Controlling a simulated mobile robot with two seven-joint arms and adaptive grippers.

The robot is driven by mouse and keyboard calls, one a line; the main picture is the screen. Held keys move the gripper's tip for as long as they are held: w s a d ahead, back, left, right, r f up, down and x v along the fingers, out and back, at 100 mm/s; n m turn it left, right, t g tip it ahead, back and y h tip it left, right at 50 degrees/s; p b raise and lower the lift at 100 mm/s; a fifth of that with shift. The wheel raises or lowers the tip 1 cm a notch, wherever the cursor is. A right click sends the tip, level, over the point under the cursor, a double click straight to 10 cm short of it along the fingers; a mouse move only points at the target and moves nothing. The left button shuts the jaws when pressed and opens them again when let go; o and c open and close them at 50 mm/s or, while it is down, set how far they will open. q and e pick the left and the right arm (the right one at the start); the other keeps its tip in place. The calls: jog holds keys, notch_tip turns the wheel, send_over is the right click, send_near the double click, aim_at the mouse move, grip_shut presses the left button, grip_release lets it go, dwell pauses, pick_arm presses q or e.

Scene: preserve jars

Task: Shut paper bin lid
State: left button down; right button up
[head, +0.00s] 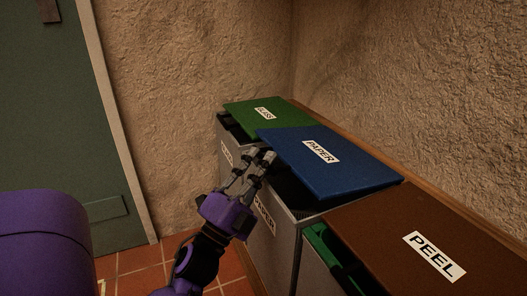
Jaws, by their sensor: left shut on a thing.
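The blue paper bin lid (340,174), labelled PAPER, is tilted, partly raised over its grey bin (281,228), with a dark gap under its front edge. My left gripper (262,157) is at the lid's front left edge, fingers pointing up and away; it is shut on the lid edge, though the exact contact is hard to see. My right gripper is not in view.
A green lid labelled GLASS (284,118) is on the left bin, also with a gap under it. A brown lid labelled PEEL (398,243) is on the right bin, with a green edge beneath it. A rough wall rises behind the bins. A green door (55,110) stands at left. Tiled floor (140,262) is clear in front.

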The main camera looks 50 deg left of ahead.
pick_arm(q)
jog(key=shift+w+d+f, duration=0.2)
jog(key=shift+f, duration=0.35)
jog(key=c, duration=2.2)
grip_release()
jog(key=o, duration=0.4)
jog(key=shift+w+d, duration=0.1)
jog(key=shift+w, duration=0.15)
jog(key=shift+o, duration=0.2)
jog(key=shift+s, duration=0.1)
